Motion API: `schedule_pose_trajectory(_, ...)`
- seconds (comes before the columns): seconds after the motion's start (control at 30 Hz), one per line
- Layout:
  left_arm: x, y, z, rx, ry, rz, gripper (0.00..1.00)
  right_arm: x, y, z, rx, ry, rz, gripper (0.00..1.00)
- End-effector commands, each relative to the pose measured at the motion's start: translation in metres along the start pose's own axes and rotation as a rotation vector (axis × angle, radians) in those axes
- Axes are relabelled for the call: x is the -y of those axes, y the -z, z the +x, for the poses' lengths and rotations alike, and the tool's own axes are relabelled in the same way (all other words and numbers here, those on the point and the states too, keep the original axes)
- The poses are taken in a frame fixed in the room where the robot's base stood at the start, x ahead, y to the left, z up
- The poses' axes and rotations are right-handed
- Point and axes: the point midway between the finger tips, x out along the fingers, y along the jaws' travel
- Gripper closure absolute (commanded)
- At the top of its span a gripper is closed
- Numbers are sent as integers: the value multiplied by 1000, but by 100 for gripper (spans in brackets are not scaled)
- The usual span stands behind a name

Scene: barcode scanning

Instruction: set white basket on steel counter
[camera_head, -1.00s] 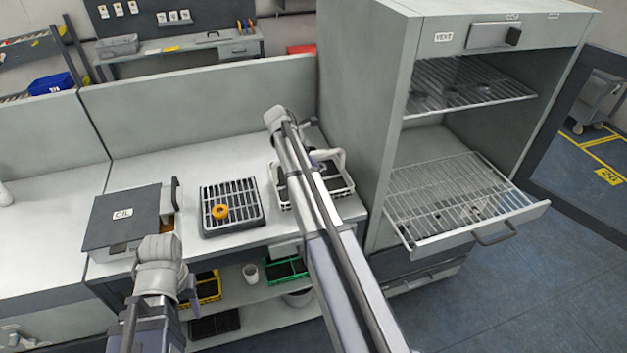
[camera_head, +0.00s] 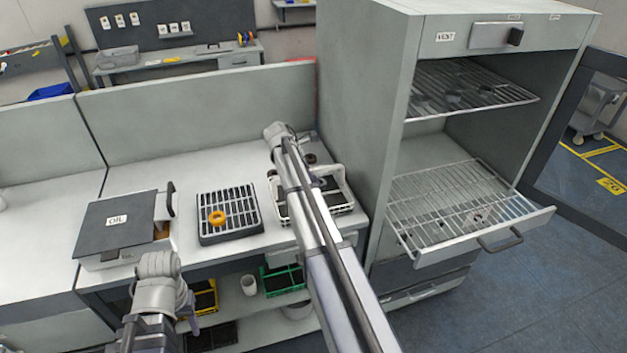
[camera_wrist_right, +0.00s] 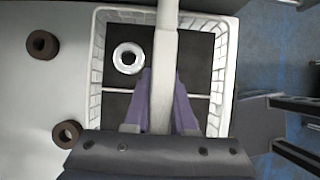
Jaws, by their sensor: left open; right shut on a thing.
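The white basket (camera_head: 346,208) is at the right end of the steel counter (camera_head: 222,258), near its edge beside the tall cabinet. My right arm hides part of it in the head view. In the right wrist view the basket (camera_wrist_right: 97,62) has a dark inside with a silver ring (camera_wrist_right: 118,58) in it. My right gripper (camera_wrist_right: 162,88) is shut on the basket's white handle bar. I cannot tell whether the basket's underside touches the counter. My left gripper (camera_head: 188,312) is open and low in front of the counter; its fingers are mostly hidden.
A black grate (camera_head: 203,232) with an orange ring (camera_head: 217,217) and an oil box (camera_head: 112,222) stand left of the basket. Two dark rings (camera_wrist_right: 42,44) lie on the counter beside it. The cabinet's wire rack (camera_head: 450,205) is pulled out at right.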

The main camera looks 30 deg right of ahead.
Motion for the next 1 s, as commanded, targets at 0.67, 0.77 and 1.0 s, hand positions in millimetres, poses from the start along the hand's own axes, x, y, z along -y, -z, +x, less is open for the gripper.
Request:
schedule_pose_trajectory(0.67, 0, 0, 0, 0, 0, 0, 50, 0, 0, 0, 0, 0, 0, 46)
schedule_pose_trajectory(0.77, 0, 0, -5, 0, 0, 0, 50, 0, -1, -5, 0, 0, 0, 46)
schedule_pose_trajectory(1.0, 3, -2, -29, 0, 0, 0, 50, 0, -3, -32, 0, 0, 0, 46)
